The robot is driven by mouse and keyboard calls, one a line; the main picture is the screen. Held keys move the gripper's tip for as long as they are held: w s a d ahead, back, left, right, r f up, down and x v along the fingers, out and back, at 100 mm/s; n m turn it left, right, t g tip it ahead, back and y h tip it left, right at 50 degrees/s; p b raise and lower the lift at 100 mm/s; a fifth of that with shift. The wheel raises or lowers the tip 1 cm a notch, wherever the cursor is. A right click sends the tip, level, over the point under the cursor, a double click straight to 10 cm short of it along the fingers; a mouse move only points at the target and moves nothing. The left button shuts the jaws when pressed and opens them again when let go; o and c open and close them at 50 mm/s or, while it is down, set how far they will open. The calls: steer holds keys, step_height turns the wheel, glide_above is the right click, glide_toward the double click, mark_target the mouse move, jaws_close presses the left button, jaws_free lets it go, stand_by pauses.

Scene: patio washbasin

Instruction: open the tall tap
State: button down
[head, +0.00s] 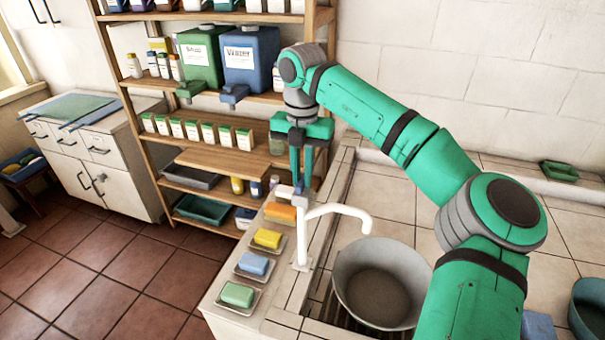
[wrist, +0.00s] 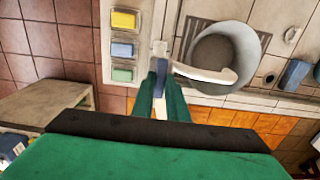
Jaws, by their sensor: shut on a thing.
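The tall tap (head: 304,240) is white and stands on the tiled ledge, its curved spout reaching right over a grey pot. Its spout also shows in the wrist view (wrist: 207,74). My gripper (head: 299,182) reaches down from above to the top of the tap. In the wrist view, the green fingers of my gripper (wrist: 161,88) are closed around a small blue-grey lever (wrist: 161,67) at the tap's top. The fingers hide part of this lever, so its exact turn is hard to tell.
A grey pot (head: 378,288) stands under the spout. Soap dishes with yellow (head: 268,238), blue (head: 254,263) and green (head: 238,294) soap line the ledge left of the tap. A wooden shelf (head: 222,150) with jugs and boxes stands behind my gripper.

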mark_target(302, 180)
steer(key=shift+n, duration=0.4)
steer(key=n, duration=0.3)
steer(key=shift+n, duration=0.3)
steer(key=n, duration=0.4)
steer(key=shift+n, duration=0.3)
steer(key=n, duration=0.4)
steer(key=shift+r+n, duration=0.1)
steer(key=shift+n, duration=2.3)
steer(key=c, duration=1.7)
jaws_free()
steer(key=shift+c, duration=0.2)
step_height(302, 180, up, 11)
